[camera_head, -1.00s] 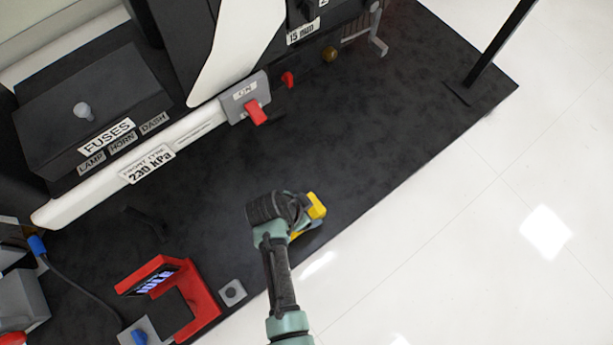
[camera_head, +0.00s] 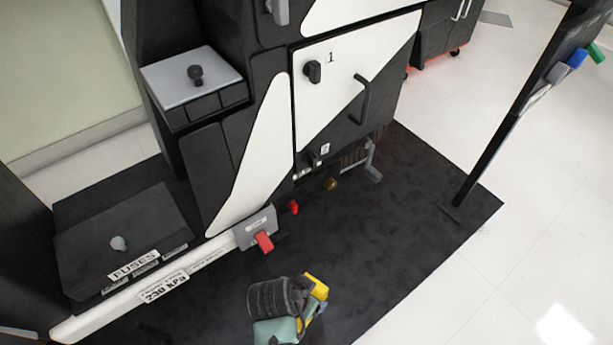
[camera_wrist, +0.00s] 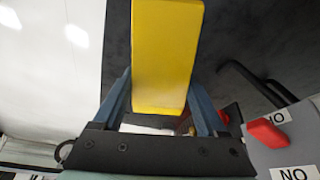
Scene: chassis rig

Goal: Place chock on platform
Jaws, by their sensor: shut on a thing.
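A yellow block, which appears to be the chock (camera_head: 318,286), is held in my gripper (camera_head: 314,300) low in the middle of the head view. In the wrist view the yellow chock (camera_wrist: 166,55) stands between the two blue-grey fingers of my gripper (camera_wrist: 160,108), which are shut on its sides. The chock is above the dark mat (camera_head: 400,240), clear of the rig. No part is plainly marked as the platform, so I cannot tell which surface it is.
A grey box with a red lever (camera_head: 264,242) sits on the white sill, left of the chock; the red lever (camera_wrist: 268,134) also shows at right in the wrist view. Behind are a white-and-black door (camera_head: 335,75) and a grey step-like bracket (camera_head: 372,165). A black post (camera_head: 500,130) stands right.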

